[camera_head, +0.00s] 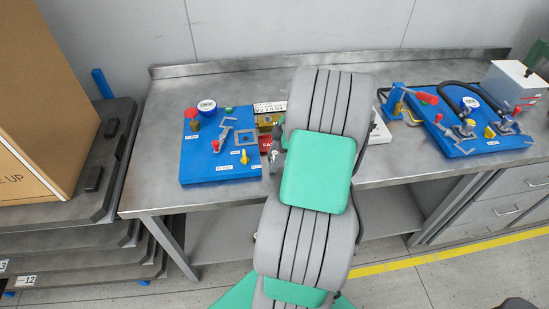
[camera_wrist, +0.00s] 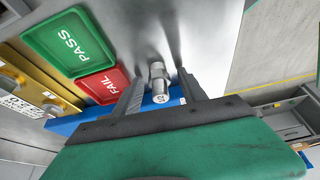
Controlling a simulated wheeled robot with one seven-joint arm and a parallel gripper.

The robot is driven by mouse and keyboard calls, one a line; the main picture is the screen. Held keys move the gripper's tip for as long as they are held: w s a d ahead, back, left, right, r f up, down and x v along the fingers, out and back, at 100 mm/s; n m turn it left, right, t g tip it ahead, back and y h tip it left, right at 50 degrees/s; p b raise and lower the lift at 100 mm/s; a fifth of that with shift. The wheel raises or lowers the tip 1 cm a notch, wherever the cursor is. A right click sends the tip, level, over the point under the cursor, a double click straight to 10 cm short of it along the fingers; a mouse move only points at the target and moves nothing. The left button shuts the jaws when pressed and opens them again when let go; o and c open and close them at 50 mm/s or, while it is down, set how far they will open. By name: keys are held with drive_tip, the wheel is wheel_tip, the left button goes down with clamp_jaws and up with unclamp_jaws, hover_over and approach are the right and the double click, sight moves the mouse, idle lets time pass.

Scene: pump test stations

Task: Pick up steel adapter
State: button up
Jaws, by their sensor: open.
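The steel adapter (camera_wrist: 157,73) is a small silvery stepped cylinder with a pale, marked end, in the middle of the wrist view. My gripper (camera_wrist: 161,77) is open, with one dark finger on each side of the adapter. I cannot tell whether either finger touches it. In the head view my own arm covers the middle of the bench, and I cannot make out the adapter or the fingertips there.
A green PASS tray (camera_wrist: 70,41) and a red FAIL tray (camera_wrist: 105,84) lie left of the fingers. A blue test board (camera_head: 206,168) is left of my arm, another (camera_head: 470,125) right. A cardboard box (camera_head: 45,110) stands far left.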

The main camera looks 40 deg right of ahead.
drive_tip(key=shift+c, duration=0.3)
clamp_jaws()
idle(0.3)
